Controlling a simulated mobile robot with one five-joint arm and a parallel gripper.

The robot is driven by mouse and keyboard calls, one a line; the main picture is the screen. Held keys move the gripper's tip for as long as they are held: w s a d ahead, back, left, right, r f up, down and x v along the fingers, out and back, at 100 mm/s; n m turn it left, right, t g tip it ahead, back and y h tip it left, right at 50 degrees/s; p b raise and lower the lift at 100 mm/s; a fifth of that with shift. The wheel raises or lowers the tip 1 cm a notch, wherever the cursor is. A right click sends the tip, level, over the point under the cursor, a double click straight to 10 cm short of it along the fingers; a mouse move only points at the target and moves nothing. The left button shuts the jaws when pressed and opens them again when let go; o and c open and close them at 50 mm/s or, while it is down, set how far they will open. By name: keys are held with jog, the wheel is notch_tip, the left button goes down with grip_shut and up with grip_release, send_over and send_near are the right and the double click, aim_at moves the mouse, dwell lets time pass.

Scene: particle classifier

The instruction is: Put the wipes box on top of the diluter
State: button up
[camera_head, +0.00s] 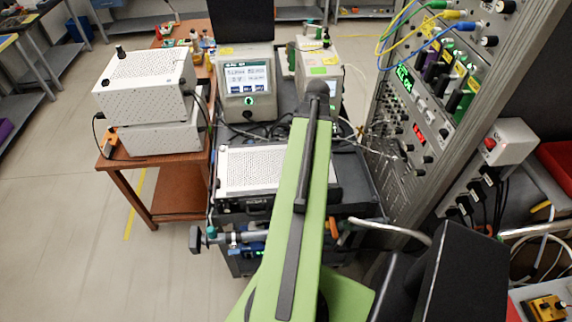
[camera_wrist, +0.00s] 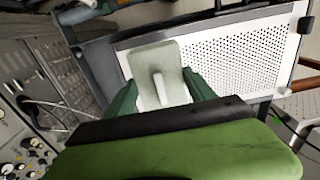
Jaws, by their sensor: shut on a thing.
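The wipes box (camera_wrist: 174,62) is pale grey-green with a white strip on its face. It shows in the wrist view between the two dark green fingers of my gripper (camera_wrist: 162,92), which is shut on it. In the head view my green arm hides the gripper and the box. A white device with a perforated top (camera_head: 250,168) stands on the black cart, partly behind my arm. A perforated white panel (camera_wrist: 225,55) shows just beyond the box in the wrist view. No readable label tells me which device is the diluter. I cannot tell whether the box touches the panel.
Two white perforated boxes (camera_head: 147,85) are stacked on a brown wooden table (camera_head: 135,172) at the left. Instruments with screens (camera_head: 247,80) stand at the back of the cart. A tall rack (camera_head: 425,110) with cables is close on the right. Open floor lies at the left front.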

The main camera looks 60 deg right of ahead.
jog(key=w+f+b, duration=0.2)
jog(key=f, duration=0.1)
jog(key=w+a+f+b, duration=0.1)
jog(key=w+f+b, duration=0.5)
jog(key=shift+w+a+f, duration=0.1)
jog(key=shift+a+f, duration=0.05)
jog(key=shift+f, duration=0.1)
jog(key=shift+r+p, duration=0.25)
jog(key=shift+p, duration=0.05)
jog(key=shift+f, duration=0.15)
jog(key=o, duration=1.5)
